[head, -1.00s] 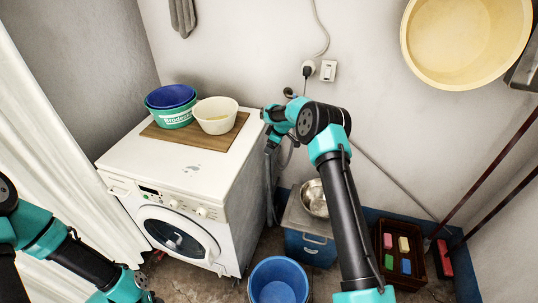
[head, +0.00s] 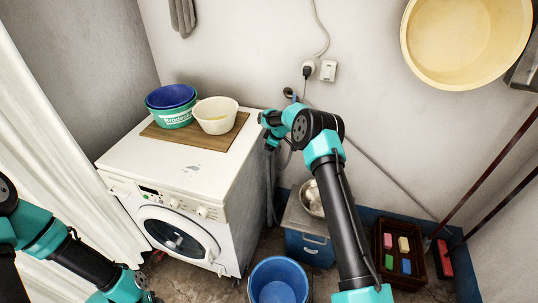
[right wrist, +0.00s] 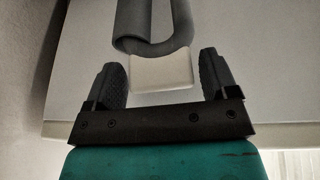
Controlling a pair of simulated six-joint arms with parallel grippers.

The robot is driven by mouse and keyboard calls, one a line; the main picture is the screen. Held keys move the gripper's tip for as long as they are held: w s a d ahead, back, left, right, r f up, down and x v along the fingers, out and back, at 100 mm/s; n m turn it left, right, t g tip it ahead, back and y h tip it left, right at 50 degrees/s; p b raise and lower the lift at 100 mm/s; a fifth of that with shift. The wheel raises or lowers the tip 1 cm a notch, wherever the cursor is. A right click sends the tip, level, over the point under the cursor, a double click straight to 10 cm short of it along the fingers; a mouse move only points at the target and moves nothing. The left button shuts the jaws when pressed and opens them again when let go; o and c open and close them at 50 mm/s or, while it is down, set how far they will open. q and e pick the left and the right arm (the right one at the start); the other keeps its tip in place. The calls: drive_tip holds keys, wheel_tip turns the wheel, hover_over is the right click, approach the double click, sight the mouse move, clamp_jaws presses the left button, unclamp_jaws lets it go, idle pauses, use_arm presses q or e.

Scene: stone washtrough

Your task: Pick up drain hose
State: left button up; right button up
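The grey drain hose (head: 270,190) hangs in the gap at the right side of the washing machine (head: 175,195). In the right wrist view the hose (right wrist: 180,25) shows as a grey bend just beyond my fingertips. A pale block-like piece (right wrist: 162,74) shows below the bend, between the fingers in the picture. My right gripper (right wrist: 164,80) is open, its two dark fingers apart and holding nothing. In the head view my right gripper (head: 272,140) is at the machine's back right top edge, partly hidden. My left gripper (head: 150,297) is at the bottom edge, its fingers too unclear to tell.
A green tub (head: 172,117) and a cream bowl (head: 213,126) stand on a wooden board on the machine. A blue bucket (head: 275,262), a blue box (head: 310,250) with a metal bowl and a brown crate (head: 383,237) stand on the floor. The wall is close behind.

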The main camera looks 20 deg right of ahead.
drive_tip(key=c, duration=0.3)
drive_tip(key=shift+r, duration=0.15)
drive_tip(key=shift+c, duration=0.2)
wheel_tip(320, 180, up, 12)
drive_tip(key=s+d, duration=0.8)
drive_tip(key=s, duration=0.3)
drive_tip(key=shift+s, duration=0.35)
drive_tip(key=shift+d, duration=0.1)
